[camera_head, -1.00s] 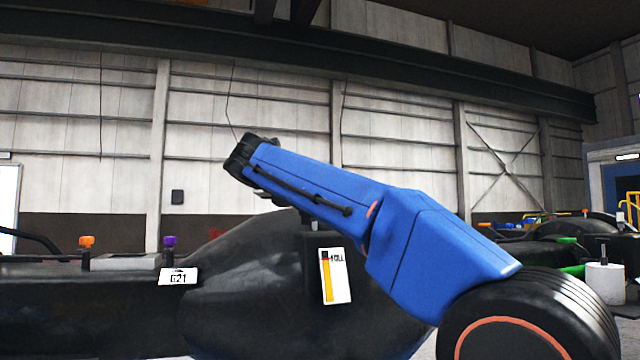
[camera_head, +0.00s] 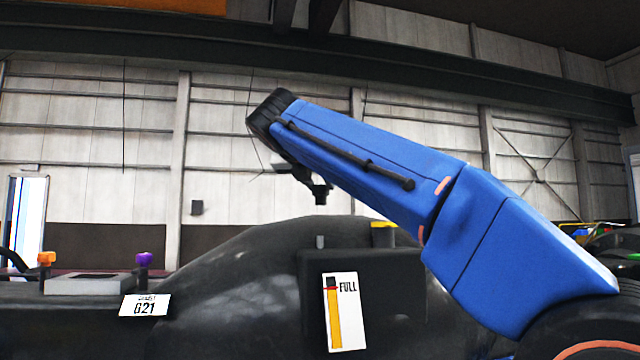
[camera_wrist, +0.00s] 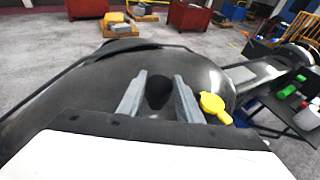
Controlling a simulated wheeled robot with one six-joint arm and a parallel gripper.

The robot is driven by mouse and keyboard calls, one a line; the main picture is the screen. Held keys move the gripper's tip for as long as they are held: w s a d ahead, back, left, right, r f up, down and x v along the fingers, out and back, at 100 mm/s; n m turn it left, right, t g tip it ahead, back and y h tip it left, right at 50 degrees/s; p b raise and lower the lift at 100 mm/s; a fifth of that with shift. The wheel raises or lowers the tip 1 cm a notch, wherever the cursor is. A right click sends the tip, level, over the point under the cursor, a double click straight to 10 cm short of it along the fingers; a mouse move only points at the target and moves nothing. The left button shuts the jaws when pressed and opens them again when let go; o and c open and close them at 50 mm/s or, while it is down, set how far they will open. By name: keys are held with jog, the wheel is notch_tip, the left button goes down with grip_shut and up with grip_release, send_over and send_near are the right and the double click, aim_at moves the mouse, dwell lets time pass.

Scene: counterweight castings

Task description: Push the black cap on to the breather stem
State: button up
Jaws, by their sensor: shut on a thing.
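The black cap (camera_head: 321,196) hangs under my gripper (camera_head: 312,182) in the head view. My gripper is shut on it. In the wrist view the black cap (camera_wrist: 158,91) shows as a dark round shape between the two grey fingers of my gripper (camera_wrist: 158,94). The breather stem (camera_head: 320,241) is a short grey stub on top of the black casting (camera_head: 235,285) in the head view. The cap is above the stem, roughly in line with it in that view, with a clear gap between them. In the wrist view I cannot see the stem; the cap and gripper may hide it.
A gauge labelled FULL (camera_head: 345,312) is on the casting's front. Orange (camera_head: 46,258) and purple (camera_head: 144,259) knobs stand at left. Air above the casting is clear.

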jog(key=shift+s, duration=0.2)
jog(key=shift+f, duration=2.95)
jog(key=shift+f, duration=1.75)
jog(key=o, duration=0.9)
jog(key=shift+o, duration=0.2)
jog(key=v, duration=1.7)
jog(key=shift+s+r, duration=0.15)
jog(key=shift+r, duration=0.05)
